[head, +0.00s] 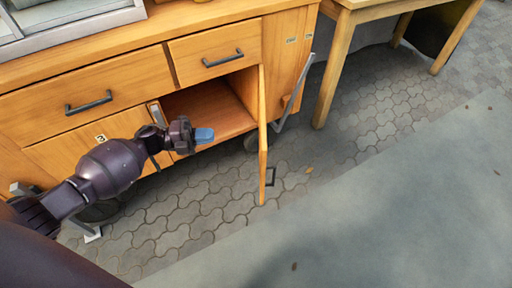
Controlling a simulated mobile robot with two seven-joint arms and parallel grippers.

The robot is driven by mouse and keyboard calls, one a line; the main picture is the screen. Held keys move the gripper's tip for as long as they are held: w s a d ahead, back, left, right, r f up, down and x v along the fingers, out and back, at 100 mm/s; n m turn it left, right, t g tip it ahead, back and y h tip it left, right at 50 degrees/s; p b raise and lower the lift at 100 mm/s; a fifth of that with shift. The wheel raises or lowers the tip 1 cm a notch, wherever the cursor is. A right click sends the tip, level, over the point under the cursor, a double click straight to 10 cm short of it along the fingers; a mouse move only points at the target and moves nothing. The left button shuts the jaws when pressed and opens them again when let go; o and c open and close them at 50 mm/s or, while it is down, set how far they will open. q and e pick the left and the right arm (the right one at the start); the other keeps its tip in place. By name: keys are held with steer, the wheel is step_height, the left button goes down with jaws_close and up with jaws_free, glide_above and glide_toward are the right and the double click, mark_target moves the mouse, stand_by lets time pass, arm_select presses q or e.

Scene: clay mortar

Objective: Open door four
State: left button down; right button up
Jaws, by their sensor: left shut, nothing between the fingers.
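A wooden cabinet (120,72) with drawers and doors fills the upper left of the head view. One door (263,140) at its right part stands swung wide open, seen nearly edge-on, with a dark handle (270,177) low on its outer side. I cannot see a number on it. The compartment (212,108) behind it is open to view and looks empty in the part that shows. My left gripper (204,135) is shut and empty, in front of the open compartment, left of the open door and apart from it. My right gripper is not in view.
A closed door with a number label (100,138) is left of the opening, partly behind my left arm. Two drawers with dark handles (223,58) are shut above. A wooden table (341,60) stands at right. The paved floor (200,215) in front is clear.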

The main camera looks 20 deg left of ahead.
arm_select(q)
steer(key=w+d+f+m+g+b, duration=0.1)
steer(key=w+d, duration=0.2)
steer(key=d, duration=1)
steer(key=shift+f+m+b, duration=0.15)
steer(key=shift+m+b, duration=0.15)
steer(key=shift+m, duration=0.1)
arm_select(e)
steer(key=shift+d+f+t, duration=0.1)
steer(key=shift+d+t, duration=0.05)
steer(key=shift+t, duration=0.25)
